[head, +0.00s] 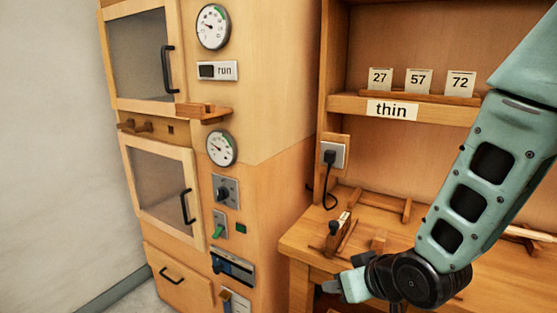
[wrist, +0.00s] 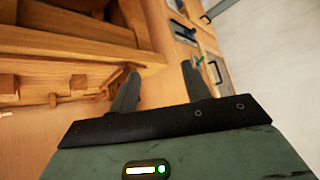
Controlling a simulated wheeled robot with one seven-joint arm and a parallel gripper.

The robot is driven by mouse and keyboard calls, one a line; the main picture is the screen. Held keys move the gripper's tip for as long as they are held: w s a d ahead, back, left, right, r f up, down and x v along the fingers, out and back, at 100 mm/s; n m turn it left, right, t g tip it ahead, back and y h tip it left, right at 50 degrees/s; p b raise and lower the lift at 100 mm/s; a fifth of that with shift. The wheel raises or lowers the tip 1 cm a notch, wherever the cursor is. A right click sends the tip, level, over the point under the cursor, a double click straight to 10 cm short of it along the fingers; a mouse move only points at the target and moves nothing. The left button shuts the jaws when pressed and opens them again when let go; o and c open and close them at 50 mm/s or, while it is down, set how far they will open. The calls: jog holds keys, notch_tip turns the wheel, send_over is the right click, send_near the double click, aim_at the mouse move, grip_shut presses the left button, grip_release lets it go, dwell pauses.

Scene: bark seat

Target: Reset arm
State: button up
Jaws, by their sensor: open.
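My arm (head: 468,195) comes in from the right in the head view and bends at a dark joint low over the workbench. My gripper (head: 332,287) points left there, near the front edge of the bench, and only part of it shows. In the wrist view my gripper (wrist: 160,82) has its two dark fingers apart with nothing between them. The bench wood shows behind and to the left of the fingers. No object is held.
A wooden bench (head: 295,245) carries a wooden tool (head: 338,232) and wooden rails. A plug with a cord hangs at the wall socket (head: 333,155). A shelf labelled thin (head: 391,110) holds number cards. At left stands a cabinet (head: 260,130) with doors, dials and switches.

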jog(key=s+r+n+g+h+p, duration=0.1)
jog(key=s+r+g, duration=0.3)
jog(key=s, duration=0.6)
jog(key=s+d+r+n+g+h, duration=0.1)
jog(key=s+r, duration=0.4)
jog(key=s, duration=0.6)
jog(key=n+g+h, duration=0.1)
jog(key=g, duration=0.1)
jog(key=shift+n+g+h+p, duration=0.3)
jog(key=shift+g+p, duration=0.1)
